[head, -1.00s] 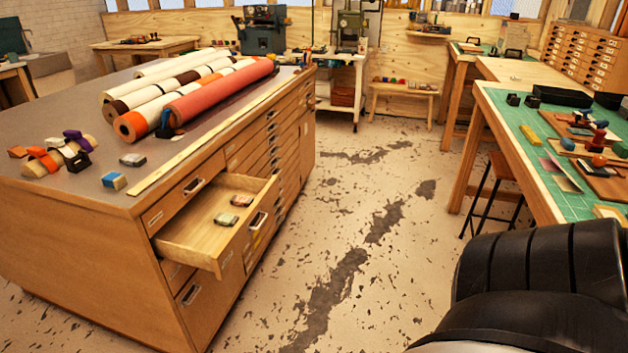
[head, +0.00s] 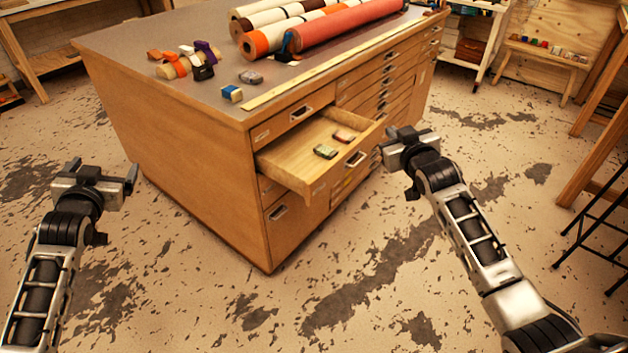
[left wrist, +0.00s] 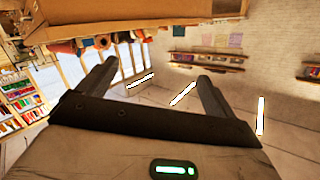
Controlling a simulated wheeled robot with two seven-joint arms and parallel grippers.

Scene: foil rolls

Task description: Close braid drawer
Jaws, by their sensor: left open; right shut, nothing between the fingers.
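The open drawer (head: 290,158) sticks out from the upper part of the wooden cabinet's near end. It has a metal handle on its front (head: 356,159). Inside lie a green packet (head: 325,152) and a red-brown packet (head: 343,137). My right gripper (head: 392,157) is shut and empty, just right of the drawer front in the head view; whether it touches the front I cannot tell. My left gripper (head: 98,178) is open and empty, left of the cabinet and well away from the drawer. Its two fingers also show in the left wrist view (left wrist: 150,85).
The cabinet top (head: 180,35) bears several rolls (head: 345,25), a long wooden strip (head: 290,82), a blue-and-white block (head: 232,93) and small coloured items. A shut drawer (head: 300,112) sits above the open one. The speckled floor in front is free. A dark stool (head: 600,215) stands at right.

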